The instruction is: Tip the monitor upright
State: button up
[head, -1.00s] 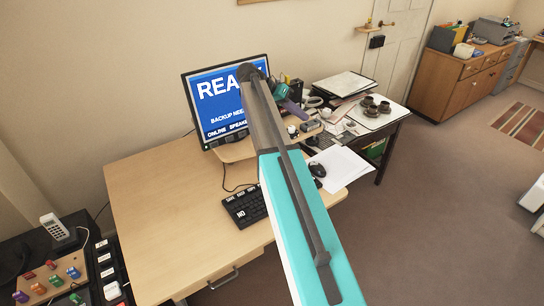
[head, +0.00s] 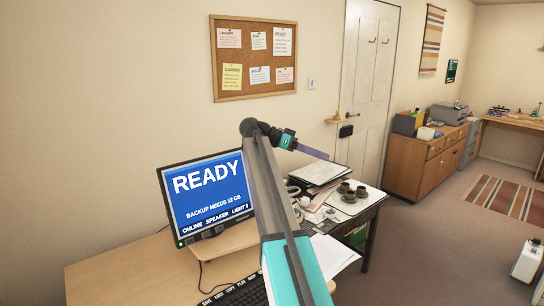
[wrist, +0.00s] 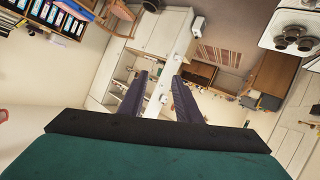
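The monitor (head: 210,200) stands on the desk at the left in the head view. Its dark-framed screen is blue, with READY in large white letters and smaller lines below. Its left edge slopes a little in the picture. My arm crosses just to the right of the screen. My gripper (head: 312,152) is raised right of the monitor, pointing right and slightly down, away from the screen. In the wrist view, its two dark fingers (wrist: 160,77) are apart with nothing between them. The monitor does not show in the wrist view.
The desk (head: 110,275) has a keyboard (head: 240,293) at its front. A side table with papers and a tray of brown cups (head: 345,192) stands to the right. A cork board (head: 255,58) hangs on the wall behind. Carpeted floor is open at the right.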

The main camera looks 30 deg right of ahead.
aim_at(199, 195)
jog(key=u, duration=0.2)
jog(key=i, duration=0.6)
jog(key=u, duration=0.9)
